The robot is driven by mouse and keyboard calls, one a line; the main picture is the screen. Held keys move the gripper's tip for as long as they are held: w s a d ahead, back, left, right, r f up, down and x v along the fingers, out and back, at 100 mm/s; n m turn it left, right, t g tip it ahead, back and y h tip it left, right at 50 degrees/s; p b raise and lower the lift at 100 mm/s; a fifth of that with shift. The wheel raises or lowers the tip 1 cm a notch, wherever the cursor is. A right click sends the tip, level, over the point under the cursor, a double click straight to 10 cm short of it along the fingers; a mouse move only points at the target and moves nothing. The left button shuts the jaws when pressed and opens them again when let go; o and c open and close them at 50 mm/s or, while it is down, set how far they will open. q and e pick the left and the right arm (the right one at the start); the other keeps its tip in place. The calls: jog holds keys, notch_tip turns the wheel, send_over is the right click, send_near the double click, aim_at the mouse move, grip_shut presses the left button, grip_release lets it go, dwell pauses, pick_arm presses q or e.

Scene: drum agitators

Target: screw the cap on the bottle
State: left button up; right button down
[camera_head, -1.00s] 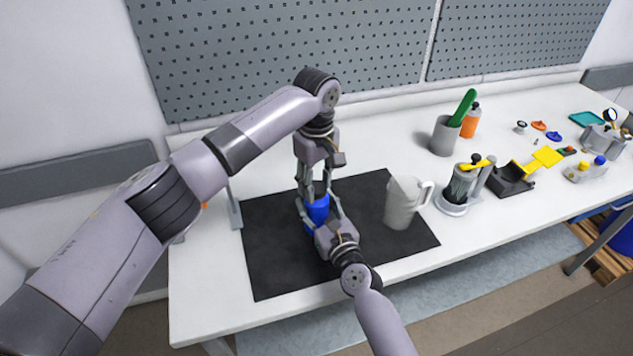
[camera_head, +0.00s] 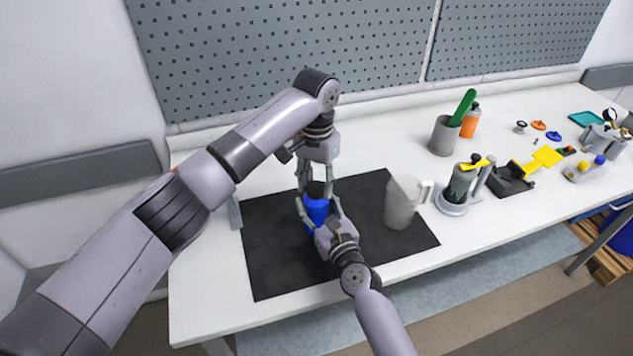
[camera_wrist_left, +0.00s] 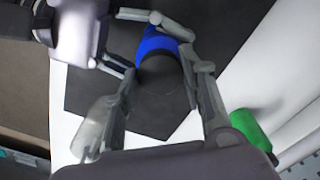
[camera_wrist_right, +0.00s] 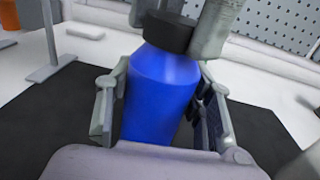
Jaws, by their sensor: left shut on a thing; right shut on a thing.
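A blue bottle (camera_head: 316,213) stands upright on the black mat (camera_head: 270,262); it fills the middle of the right wrist view (camera_wrist_right: 160,92). A black cap (camera_wrist_right: 169,31) sits at the bottle's mouth; whether it is threaded on cannot be told. My left gripper (camera_head: 316,188) points down from above and is shut on the cap, which shows dark and round in the left wrist view (camera_wrist_left: 160,75). My right gripper (camera_head: 318,222) comes from the front and is shut on the bottle's body, one finger on each side.
A grey jug (camera_head: 402,203) stands close to the right of the bottle. A grey cup (camera_head: 444,136) with a green-handled item, an orange bottle (camera_head: 470,122) and a holder with a grey container (camera_head: 460,188) stand further right. The mat's left part is clear.

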pick_arm(q)
jog(key=m, duration=0.4)
jog(key=shift+m, duration=0.3)
jog(key=m, duration=0.5)
jog(key=o, duration=1.3)
jog(key=shift+r, duration=2.25)
jog(key=shift+c, duration=0.3)
